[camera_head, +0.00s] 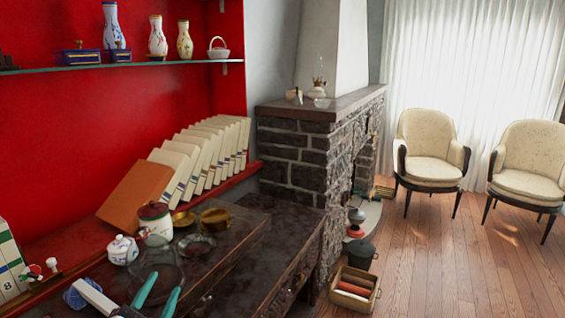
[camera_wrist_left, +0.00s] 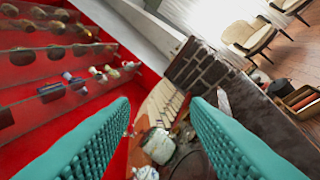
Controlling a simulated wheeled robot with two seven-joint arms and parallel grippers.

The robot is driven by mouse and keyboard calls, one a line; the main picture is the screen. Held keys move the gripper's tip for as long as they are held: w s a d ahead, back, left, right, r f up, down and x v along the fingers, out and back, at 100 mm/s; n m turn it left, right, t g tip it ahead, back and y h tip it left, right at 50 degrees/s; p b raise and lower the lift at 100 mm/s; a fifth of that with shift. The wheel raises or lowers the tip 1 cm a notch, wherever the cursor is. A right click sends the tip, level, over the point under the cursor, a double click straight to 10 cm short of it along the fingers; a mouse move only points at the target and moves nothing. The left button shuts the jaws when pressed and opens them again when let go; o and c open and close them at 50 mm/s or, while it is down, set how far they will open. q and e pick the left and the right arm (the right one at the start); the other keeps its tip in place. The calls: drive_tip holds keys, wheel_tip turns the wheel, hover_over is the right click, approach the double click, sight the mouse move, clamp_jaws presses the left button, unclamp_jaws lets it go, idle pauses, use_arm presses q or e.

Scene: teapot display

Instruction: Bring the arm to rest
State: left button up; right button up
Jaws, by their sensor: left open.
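My left gripper (camera_head: 158,286) comes in at the bottom left of the head view, with teal fingers spread apart and nothing between them. In the left wrist view the two teal fingers (camera_wrist_left: 162,135) also stand wide apart. Beyond the fingers are a white lidded jar (camera_head: 155,222) with a dark red top and a small white painted teapot (camera_head: 123,250) on the dark wooden cabinet (camera_head: 285,225). The jar also shows between the fingers in the left wrist view (camera_wrist_left: 158,146). My right gripper is not in view.
A brass pot (camera_head: 215,220) and a glass dish (camera_head: 196,246) stand near the jar. Leaning books (camera_head: 200,160) line the red wall. A glass shelf (camera_head: 150,63) holds vases above. A stone fireplace (camera_head: 290,150) stands behind; open wooden floor (camera_head: 440,260) lies at right.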

use_arm(q)
drive_tip(key=s+a+f+n+g+y, duration=0.3)
drive_tip(key=s+f+n+g+y, duration=0.25)
drive_tip(key=f, duration=0.45)
drive_tip(key=s+d+f+n+g+h, duration=0.25)
drive_tip(key=s+f+g, duration=0.4)
drive_tip(key=s, duration=0.35)
drive_tip(key=s+d+f+n+g+h, duration=0.1)
drive_tip(key=s+d+f+n+g, duration=0.15)
drive_tip(key=s+f+g, duration=0.45)
drive_tip(key=s+f+m+t+p, duration=0.1)
drive_tip(key=s+f, duration=0.1)
drive_tip(key=f, duration=1)
drive_tip(key=s+f+p, duration=0.1)
drive_tip(key=s+f, duration=0.1)
drive_tip(key=f, duration=1)
drive_tip(key=s+a+f+g, duration=0.1)
drive_tip(key=s+a+f, duration=0.2)
drive_tip(key=s+f, duration=1.2)
drive_tip(key=shift+s+f+p, duration=0.4)
drive_tip(key=shift+s+p, duration=0.05)
drive_tip(key=shift+s, duration=0.3)
